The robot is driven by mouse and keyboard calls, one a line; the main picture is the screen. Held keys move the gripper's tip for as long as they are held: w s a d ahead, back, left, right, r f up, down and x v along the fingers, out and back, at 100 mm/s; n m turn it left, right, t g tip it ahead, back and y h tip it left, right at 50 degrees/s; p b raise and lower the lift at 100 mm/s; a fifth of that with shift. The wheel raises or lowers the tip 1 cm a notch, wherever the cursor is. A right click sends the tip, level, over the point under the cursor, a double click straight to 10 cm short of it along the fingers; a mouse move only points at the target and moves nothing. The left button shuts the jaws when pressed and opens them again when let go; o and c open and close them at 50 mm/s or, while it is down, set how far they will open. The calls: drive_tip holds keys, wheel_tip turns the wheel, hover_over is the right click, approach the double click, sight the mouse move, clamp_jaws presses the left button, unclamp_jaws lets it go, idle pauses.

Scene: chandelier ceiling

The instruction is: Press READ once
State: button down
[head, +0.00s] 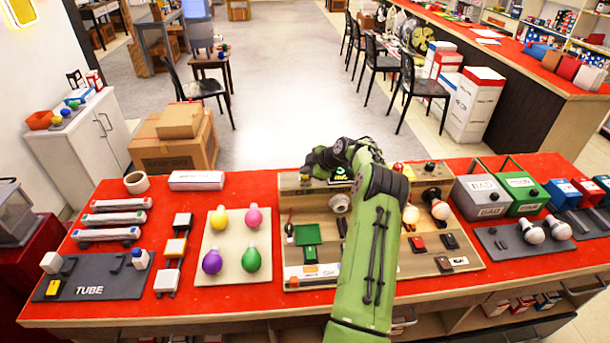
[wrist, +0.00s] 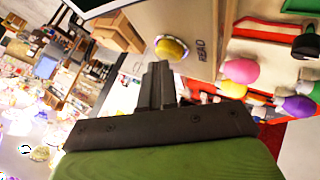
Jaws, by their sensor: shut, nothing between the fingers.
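The READ label (wrist: 201,50) is printed on a light wooden panel in the wrist view. A round yellow button (wrist: 171,48) sits beside the label. My gripper (wrist: 158,68) is shut and empty, with its fingertips just short of the yellow button in the picture. I cannot tell whether they touch it. In the head view my green arm reaches over the wooden test board (head: 440,264), and my gripper (head: 316,162) is at the board's back edge. The READ label cannot be read there, and my arm hides part of the board.
The board stands on a red counter (head: 190,300). Left of it, colored bulbs (head: 219,218) stand on a pale tray. Right of it are the grey BAD bin (head: 482,200) and a green bin (head: 524,197). A white box (head: 196,180) lies at the back left.

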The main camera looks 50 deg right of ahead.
drive_tip(key=shift+r, duration=0.8)
drive_tip(key=shift+r+p, duration=1.4)
drive_tip(key=shift+r, duration=1.15)
drive_tip(key=shift+f, duration=0.1)
